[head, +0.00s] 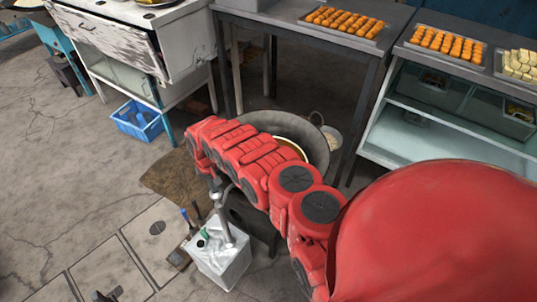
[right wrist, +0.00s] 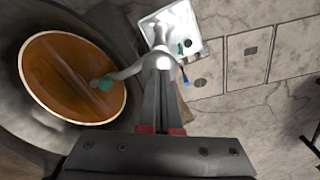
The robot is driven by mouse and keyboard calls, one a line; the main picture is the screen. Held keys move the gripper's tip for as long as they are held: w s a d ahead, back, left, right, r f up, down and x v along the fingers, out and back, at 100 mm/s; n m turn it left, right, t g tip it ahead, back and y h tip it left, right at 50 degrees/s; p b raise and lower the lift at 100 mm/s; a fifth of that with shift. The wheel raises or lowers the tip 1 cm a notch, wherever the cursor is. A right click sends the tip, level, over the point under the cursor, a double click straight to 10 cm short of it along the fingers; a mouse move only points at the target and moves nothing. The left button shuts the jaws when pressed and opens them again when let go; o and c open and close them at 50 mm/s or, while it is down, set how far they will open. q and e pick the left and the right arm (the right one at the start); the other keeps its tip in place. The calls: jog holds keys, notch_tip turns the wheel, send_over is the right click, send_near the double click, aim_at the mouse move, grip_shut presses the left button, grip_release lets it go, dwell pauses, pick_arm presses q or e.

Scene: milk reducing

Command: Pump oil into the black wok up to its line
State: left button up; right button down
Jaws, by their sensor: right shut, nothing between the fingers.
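The black wok (head: 318,140) stands in the middle of the head view, partly hidden behind my red right arm. In the right wrist view, the wok (right wrist: 30,115) holds brown oil (right wrist: 55,75), with a pale ring around the oil's edge. The white oil container (head: 222,262) stands on the floor in front of the wok. Its pump spout (right wrist: 125,74) reaches over the oil and ends in a green tip. My right gripper (right wrist: 160,62) is shut and empty at the pump top; whether it touches is unclear. A dark part at the bottom edge may be my left gripper (head: 105,296).
A blue crate (head: 137,120) sits under the white worn cabinet (head: 130,40). Trays of orange food (head: 342,22) stand on the metal tables behind. Tools with blue handles (head: 187,216) stand beside the container.

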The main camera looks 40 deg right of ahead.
jog(key=shift+s+f+b, duration=0.1)
jog(key=shift+f+b, duration=1.25)
jog(key=shift+f, duration=0.7)
notch_tip(320, 180, up, 6)
jog(key=p, duration=0.4)
jog(key=shift+p, duration=0.4)
jog(key=shift+r+p, duration=0.9)
jog(key=shift+r, duration=0.65)
jog(key=shift+f, duration=0.1)
jog(key=shift+f+b, duration=3.3)
jog(key=shift+f, duration=1.2)
notch_tip(320, 180, up, 6)
jog(key=p, duration=0.4)
jog(key=shift+r+p, duration=0.2)
jog(key=shift+p, duration=0.15)
jog(key=shift+r+p, duration=0.7)
jog(key=shift+r, duration=0.65)
